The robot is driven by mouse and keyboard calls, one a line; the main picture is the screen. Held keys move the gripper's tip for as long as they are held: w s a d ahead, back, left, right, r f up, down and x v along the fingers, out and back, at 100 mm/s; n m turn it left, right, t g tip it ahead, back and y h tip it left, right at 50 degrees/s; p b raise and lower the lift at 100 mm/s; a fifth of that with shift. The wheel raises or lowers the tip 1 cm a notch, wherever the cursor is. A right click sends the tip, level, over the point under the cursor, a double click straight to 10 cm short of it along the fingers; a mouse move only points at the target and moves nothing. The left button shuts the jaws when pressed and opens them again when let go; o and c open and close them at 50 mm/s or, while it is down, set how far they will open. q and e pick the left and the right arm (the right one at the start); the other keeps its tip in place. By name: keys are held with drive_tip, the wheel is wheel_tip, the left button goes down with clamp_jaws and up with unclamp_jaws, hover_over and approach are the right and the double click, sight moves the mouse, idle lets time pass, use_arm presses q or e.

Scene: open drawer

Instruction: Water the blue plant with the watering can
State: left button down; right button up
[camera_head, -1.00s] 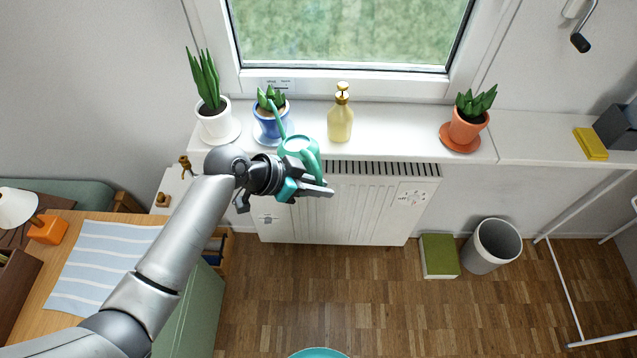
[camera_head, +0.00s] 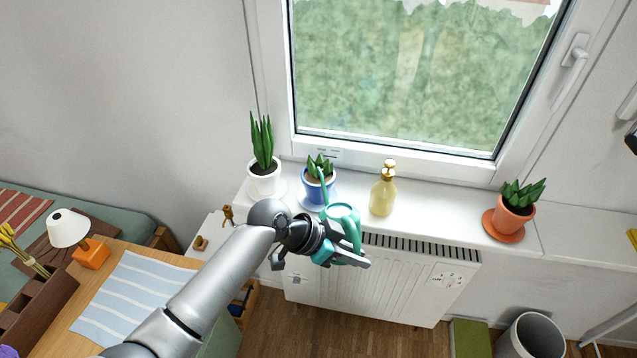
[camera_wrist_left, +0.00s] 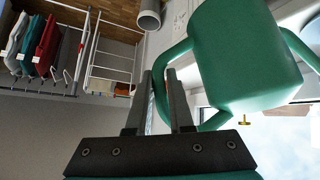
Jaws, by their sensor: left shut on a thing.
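The blue plant, a green succulent in a blue pot (camera_head: 316,188) on a blue saucer, stands on the windowsill in the head view. The teal watering can (camera_head: 345,216) is held at the sill's front edge, right of the blue pot. Its spout reaches up-left in front of the blue plant. My left gripper (camera_head: 357,261) is shut on the can's handle. In the left wrist view the gripper (camera_wrist_left: 162,85) closes around the handle, and the green can body (camera_wrist_left: 240,55) fills the upper right. Whether water flows cannot be told. My right gripper is not in view.
On the sill, a white-potted plant (camera_head: 264,178) stands left, a yellow dispenser bottle (camera_head: 383,192) right of the can, and an orange-potted plant (camera_head: 514,212) farther right. A radiator (camera_head: 390,288) is below. A desk (camera_head: 110,285) is at lower left.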

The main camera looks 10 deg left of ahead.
sight(358, 245)
use_arm(q)
drive_tip(key=shift+n+g+h, duration=0.4)
drive_tip(key=shift+g, duration=0.2)
drive_tip(key=shift+w+r+p, duration=0.15)
drive_tip(key=shift+r+p, duration=1.55)
drive_tip(key=shift+r, duration=0.7)
drive_tip(key=shift+r, duration=0.15)
idle(1.7)
drive_tip(key=shift+w+r+g+p, duration=0.2)
drive_tip(key=shift+r+g+p, duration=0.1)
drive_tip(key=shift+r+p, duration=0.55)
drive_tip(key=shift+m+t+y, duration=0.4)
drive_tip(key=shift+t, duration=0.5)
drive_tip(key=shift+s+f+b, duration=0.15)
drive_tip(key=shift+f+b, duration=0.8)
drive_tip(key=shift+f, duration=0.55)
drive_tip(key=shift+s+f+b, duration=0.1)
drive_tip(key=shift+f+b, duration=0.85)
drive_tip(key=shift+f, duration=0.55)
drive_tip(key=shift+w+a+f+m+t+y+b, duration=0.15)
drive_tip(key=shift+f+t+b, duration=0.2)
drive_tip(key=shift+f+b, duration=0.55)
drive_tip(key=shift+w+d+f+m+t+y+b, duration=0.1)
drive_tip(key=shift+w+f+m+t+y+b, duration=0.15)
drive_tip(key=shift+f+b, duration=0.65)
drive_tip(key=shift+w+a+f+m+t+y+b, duration=0.1)
drive_tip(key=shift+f+t+b, duration=0.4)
drive_tip(key=shift+f, duration=0.75)
